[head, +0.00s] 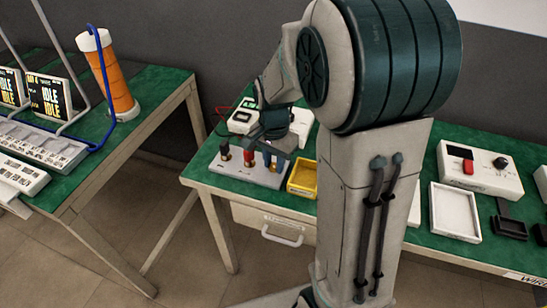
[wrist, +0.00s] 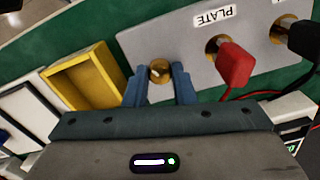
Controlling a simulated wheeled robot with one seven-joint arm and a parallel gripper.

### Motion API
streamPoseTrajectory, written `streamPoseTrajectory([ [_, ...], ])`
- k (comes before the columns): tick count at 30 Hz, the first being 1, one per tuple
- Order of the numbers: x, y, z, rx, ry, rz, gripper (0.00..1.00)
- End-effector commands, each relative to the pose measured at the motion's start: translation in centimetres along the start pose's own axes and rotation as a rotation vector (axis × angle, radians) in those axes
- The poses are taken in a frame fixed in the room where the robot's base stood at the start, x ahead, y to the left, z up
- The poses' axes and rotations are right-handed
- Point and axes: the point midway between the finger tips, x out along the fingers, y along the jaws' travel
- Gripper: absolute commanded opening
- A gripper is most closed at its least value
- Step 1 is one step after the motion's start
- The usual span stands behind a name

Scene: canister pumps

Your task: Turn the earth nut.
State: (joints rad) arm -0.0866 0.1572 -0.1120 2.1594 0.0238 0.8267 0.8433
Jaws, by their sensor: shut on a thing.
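A grey terminal board (head: 232,168) stands on the green bench in the head view and also shows in the wrist view (wrist: 185,45). The brass nut (wrist: 159,70) at its left end in the wrist view, which I take for the earth nut, sits between my gripper's (wrist: 159,82) two blue fingertips. The fingers are shut on the nut, one on each side. I see no readable label beside it. In the head view my gripper (head: 270,160) is over the board's right end and hides the nut.
A red plug (wrist: 234,65) by the PLATE label and a black plug (wrist: 304,40) stand on the same board, with leads trailing. A yellow tray (head: 302,190) is close beside the board. A white tray (head: 456,212) and a control box (head: 480,172) stand further right.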

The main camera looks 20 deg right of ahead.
Motion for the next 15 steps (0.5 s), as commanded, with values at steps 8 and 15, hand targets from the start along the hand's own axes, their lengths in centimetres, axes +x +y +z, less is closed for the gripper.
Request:
streamPoseTrajectory([
  [8,-0.27,-0.05,0.00,0.259,0.001,-0.001,0.00],
  [15,-0.25,-0.05,0.03,0.468,0.000,-0.001,0.00],
])
